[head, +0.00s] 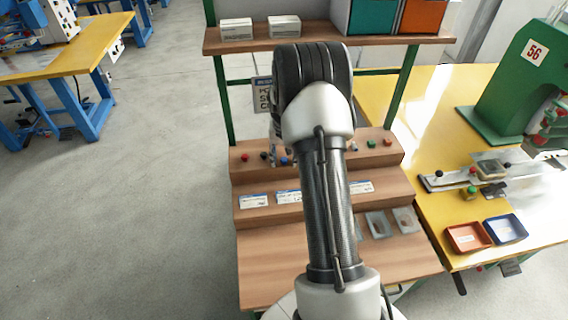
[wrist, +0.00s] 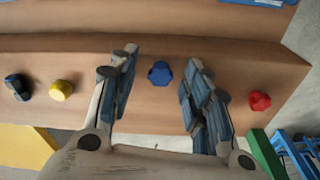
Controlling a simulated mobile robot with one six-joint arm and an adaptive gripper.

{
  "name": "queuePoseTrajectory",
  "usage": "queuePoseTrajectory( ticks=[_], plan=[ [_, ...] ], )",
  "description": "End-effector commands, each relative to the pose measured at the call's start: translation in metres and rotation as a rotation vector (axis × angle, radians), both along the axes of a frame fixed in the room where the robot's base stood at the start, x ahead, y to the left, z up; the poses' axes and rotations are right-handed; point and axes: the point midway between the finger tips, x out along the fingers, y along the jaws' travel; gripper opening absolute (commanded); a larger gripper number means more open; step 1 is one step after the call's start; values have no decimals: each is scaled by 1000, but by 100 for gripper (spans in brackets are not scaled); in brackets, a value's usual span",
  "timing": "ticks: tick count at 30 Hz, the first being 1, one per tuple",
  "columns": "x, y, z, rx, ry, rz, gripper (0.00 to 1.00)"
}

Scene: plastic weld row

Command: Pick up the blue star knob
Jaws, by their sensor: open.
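The blue star knob (wrist: 160,73) sits on a wooden step in the wrist view, between the two fingers of my gripper (wrist: 160,60) as seen from the wrist. My gripper is open, and neither finger appears to touch the knob. How far the fingertips are above it is hard to tell. In the head view a blue knob (head: 284,161) shows on the upper step, just left of my arm. My arm hides most of the gripper there.
In the wrist view, a yellow knob (wrist: 61,90) and a dark knob (wrist: 17,87) sit left, a red knob (wrist: 260,100) right. In the head view, a shelf (head: 375,40) with boxes overhangs the steps. A yellow table (head: 440,150) with trays stands right.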

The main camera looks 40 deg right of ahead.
Motion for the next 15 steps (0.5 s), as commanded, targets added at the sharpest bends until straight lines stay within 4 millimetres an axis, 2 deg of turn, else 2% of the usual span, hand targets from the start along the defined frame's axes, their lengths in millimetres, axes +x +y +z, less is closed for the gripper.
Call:
queuePoseTrajectory(
  ticks=[5,15],
  plan=[
    [0,0,2,-1,-1,1,44],
    [0,0,2,-1,-1,1,21]
  ],
)
